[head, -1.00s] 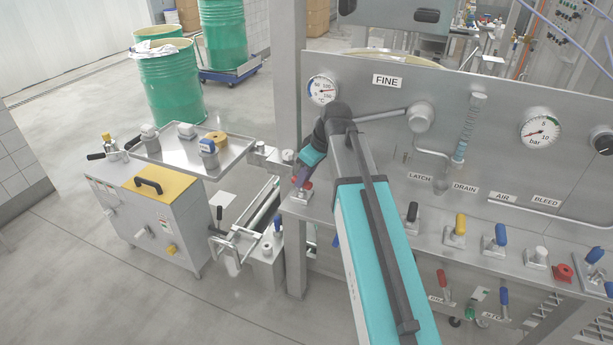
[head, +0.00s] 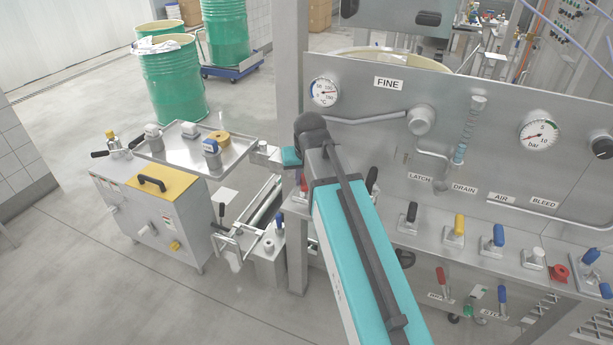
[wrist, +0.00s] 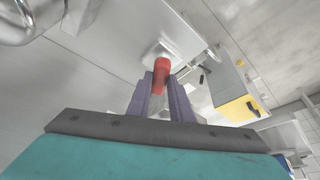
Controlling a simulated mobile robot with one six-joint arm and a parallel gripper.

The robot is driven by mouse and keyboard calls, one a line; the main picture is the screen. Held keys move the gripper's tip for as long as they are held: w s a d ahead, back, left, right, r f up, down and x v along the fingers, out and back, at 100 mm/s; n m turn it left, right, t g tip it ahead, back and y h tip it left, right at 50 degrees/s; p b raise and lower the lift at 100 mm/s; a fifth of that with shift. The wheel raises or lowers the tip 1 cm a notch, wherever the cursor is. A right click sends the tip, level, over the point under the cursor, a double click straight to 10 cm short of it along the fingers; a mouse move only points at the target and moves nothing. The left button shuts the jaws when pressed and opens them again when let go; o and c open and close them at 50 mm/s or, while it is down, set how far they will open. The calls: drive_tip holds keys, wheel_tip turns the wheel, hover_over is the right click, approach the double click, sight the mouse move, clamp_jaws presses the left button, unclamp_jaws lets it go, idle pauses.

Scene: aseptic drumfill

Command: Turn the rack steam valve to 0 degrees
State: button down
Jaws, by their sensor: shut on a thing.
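A red valve handle (wrist: 161,70) stands on a pale square base (wrist: 158,50) on the steel ledge; I take it for the rack steam valve, but no label on it is readable. My gripper (wrist: 161,82) has its two purple-grey fingers shut on this handle, one on each side. In the head view the red handle (head: 303,186) shows only in a small patch left of my teal arm, which hides the fingers and most of the valve. The exact handle angle cannot be read.
The back panel carries a temperature gauge (head: 324,92), a pipe and a pressure gauge (head: 538,135). Black (head: 408,214), yellow (head: 458,229) and blue (head: 497,238) handles line the ledge to the right. A cart with a yellow top (head: 161,185) stands left; the floor before it is clear.

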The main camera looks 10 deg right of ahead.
drive_tip(key=m, duration=0.2)
drive_tip(key=m+h, duration=0.1)
drive_tip(key=m, duration=0.1)
drive_tip(key=shift+a+m+g+h, duration=0.2)
drive_tip(key=shift+m+g+h, duration=0.1)
drive_tip(key=shift+m+h, duration=0.3)
drive_tip(key=shift+m, duration=0.6)
drive_tip(key=shift+g, duration=0.3)
drive_tip(key=c, duration=1.6)
unclamp_jaws()
drive_tip(key=shift+r, duration=0.1)
drive_tip(key=shift+a+r, duration=0.15)
drive_tip(key=shift+r, duration=0.25)
drive_tip(key=shift+s+b+v, duration=0.15)
drive_tip(key=shift+b+v, duration=0.3)
drive_tip(key=shift+v, duration=2.75)
drive_tip(key=shift+s+b+v, duration=0.1)
drive_tip(key=shift+b+v, duration=0.35)
drive_tip(key=shift+v, duration=2.75)
